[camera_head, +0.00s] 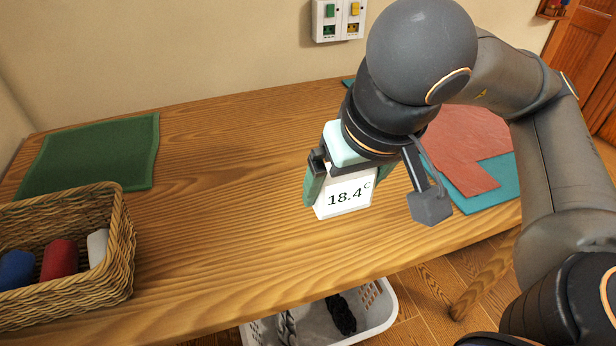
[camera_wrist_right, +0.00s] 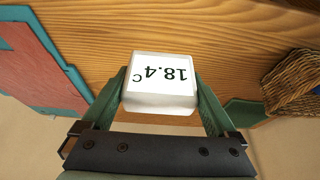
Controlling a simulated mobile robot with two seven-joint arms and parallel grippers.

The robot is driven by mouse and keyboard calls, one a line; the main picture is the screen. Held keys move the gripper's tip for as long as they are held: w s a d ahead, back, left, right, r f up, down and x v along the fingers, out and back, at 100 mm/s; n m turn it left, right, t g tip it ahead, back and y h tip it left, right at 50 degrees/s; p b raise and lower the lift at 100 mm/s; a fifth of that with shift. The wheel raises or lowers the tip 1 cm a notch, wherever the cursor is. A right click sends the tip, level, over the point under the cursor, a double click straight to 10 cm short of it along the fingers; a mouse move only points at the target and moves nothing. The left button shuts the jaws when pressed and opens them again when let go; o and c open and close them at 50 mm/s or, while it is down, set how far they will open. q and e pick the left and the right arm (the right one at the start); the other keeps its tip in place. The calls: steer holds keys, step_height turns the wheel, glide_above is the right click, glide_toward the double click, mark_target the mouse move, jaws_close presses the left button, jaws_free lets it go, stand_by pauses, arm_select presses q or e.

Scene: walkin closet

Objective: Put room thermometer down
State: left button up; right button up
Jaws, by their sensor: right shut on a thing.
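The room thermometer (camera_head: 345,200) is a small white block with "18.4 C" on its face. My right gripper (camera_head: 340,185) is shut on it, over the middle of the wooden table (camera_head: 220,220). The right wrist view shows the thermometer (camera_wrist_right: 160,84) between the two green fingers, its digits upside down. I cannot tell whether its lower edge touches the table or is a little above it. My left gripper is not in view.
A wicker basket (camera_head: 122,240) with rolled cloths stands at the left, before a green cloth (camera_head: 95,155). Red (camera_head: 465,150) and teal mats lie at the right. A white laundry basket (camera_head: 375,325) is below the front edge. The table's middle is clear.

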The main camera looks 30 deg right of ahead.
steer(key=shift+w+r+p, duration=0.1)
steer(key=shift+w+p, duration=0.2)
steer(key=shift+p, duration=0.25)
steer(key=w+d+f+p, duration=0.1)
steer(key=w+f, duration=0.1)
steer(key=w, duration=0.1)
steer(key=w+d+f+p, duration=0.1)
steer(key=w+f, duration=0.2)
steer(key=w+d+f+p, duration=0.1)
steer(key=w+f, duration=0.2)
steer(key=w, duration=0.1)
steer(key=shift+f, duration=0.25)
steer(key=shift+s+x, duration=0.15)
steer(key=shift+x, duration=0.8)
steer(key=shift+s+x, duration=0.2)
steer(key=shift+x, duration=0.7)
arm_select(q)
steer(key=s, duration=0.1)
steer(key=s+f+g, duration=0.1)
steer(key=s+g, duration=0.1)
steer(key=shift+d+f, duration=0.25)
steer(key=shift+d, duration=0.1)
arm_select(e)
steer(key=shift+f, duration=0.15)
arm_select(q)
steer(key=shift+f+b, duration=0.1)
steer(key=shift+b, duration=0.2)
